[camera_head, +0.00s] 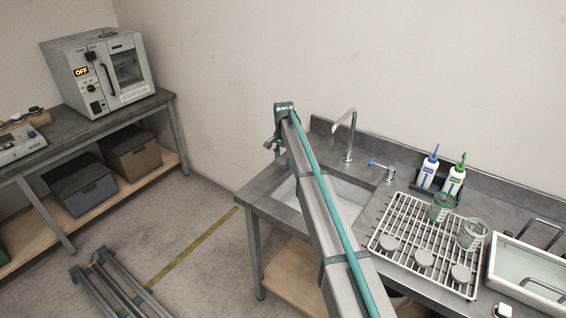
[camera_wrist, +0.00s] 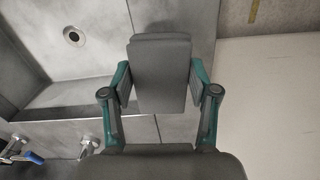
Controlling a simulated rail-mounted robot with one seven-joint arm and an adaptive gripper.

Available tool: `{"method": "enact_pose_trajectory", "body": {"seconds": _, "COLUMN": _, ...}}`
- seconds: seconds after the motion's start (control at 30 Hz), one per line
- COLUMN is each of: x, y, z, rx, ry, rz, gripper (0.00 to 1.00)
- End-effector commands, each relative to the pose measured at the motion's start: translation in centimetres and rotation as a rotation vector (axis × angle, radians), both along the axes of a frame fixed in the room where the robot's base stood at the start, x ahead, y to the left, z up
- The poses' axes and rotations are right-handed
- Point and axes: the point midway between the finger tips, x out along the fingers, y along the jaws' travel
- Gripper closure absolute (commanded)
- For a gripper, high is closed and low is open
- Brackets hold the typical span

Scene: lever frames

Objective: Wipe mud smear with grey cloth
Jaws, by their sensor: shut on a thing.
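My gripper (camera_wrist: 160,88) is shut on a dark grey folded pad, which looks like the grey cloth (camera_wrist: 162,60). The cloth sits between the two teal-jointed fingers in the wrist view. It is over the counter strip beside the sink basin (camera_wrist: 40,55), whose drain shows at the upper left. I cannot tell whether the cloth touches the counter. In the head view my arm crosses the sink (camera_head: 345,200), and the cloth is not clearly seen. I see no mud smear in either view; the arm and cloth may hide it.
A tap (camera_head: 350,135) and a blue-handled valve (camera_head: 380,166) stand behind the sink. To the right are a wire rack (camera_head: 410,262) with jars and lids, squeeze bottles (camera_head: 428,170) and a tray (camera_head: 497,268). An oven (camera_head: 100,75) stands on the left bench.

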Motion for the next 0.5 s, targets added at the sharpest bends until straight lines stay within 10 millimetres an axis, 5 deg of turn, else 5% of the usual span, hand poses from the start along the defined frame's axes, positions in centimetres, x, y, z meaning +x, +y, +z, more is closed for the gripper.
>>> {"method": "enact_pose_trajectory", "body": {"seconds": 0.5, "x": 0.1, "y": -0.5, "z": 4.8, "rx": 0.000, "ry": 0.000, "rz": -0.005, "gripper": 0.73}}
